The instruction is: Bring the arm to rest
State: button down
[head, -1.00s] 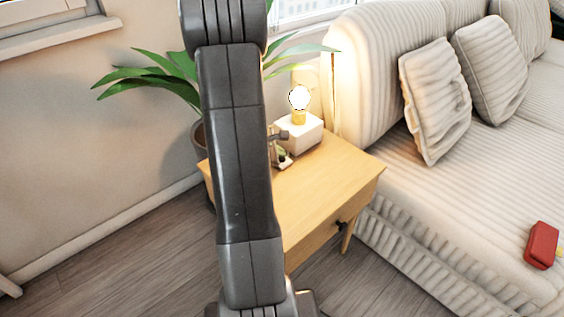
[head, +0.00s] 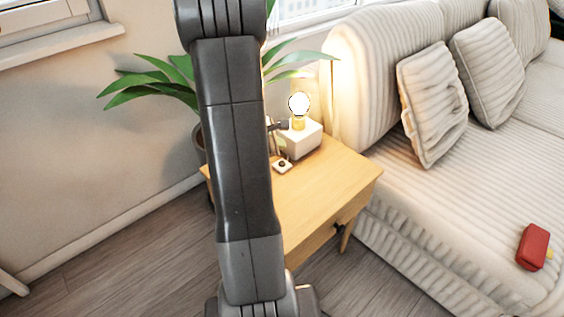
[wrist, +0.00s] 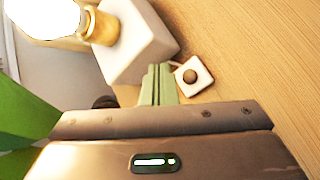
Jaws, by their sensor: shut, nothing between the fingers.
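My arm stands upright across the middle of the head view and hides most of my gripper. In the wrist view my gripper (wrist: 161,84) has its two green fingers pressed together, with nothing between them. The fingers point toward a white box-shaped lamp base (wrist: 140,38) and a small white switch block with a dark round knob (wrist: 191,77). In the head view the switch block (head: 282,166) lies on the wooden side table, and the lamp bulb (head: 299,104) is lit. The fingers appear above the table, apart from the switch.
The wooden side table (head: 325,185) stands between a potted plant (head: 150,85) and a striped sofa (head: 470,180). A red object (head: 533,246) lies on the sofa seat. Bare floor (head: 130,260) shows at the lower left.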

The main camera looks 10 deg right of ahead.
jog(key=shift+r, duration=0.45)
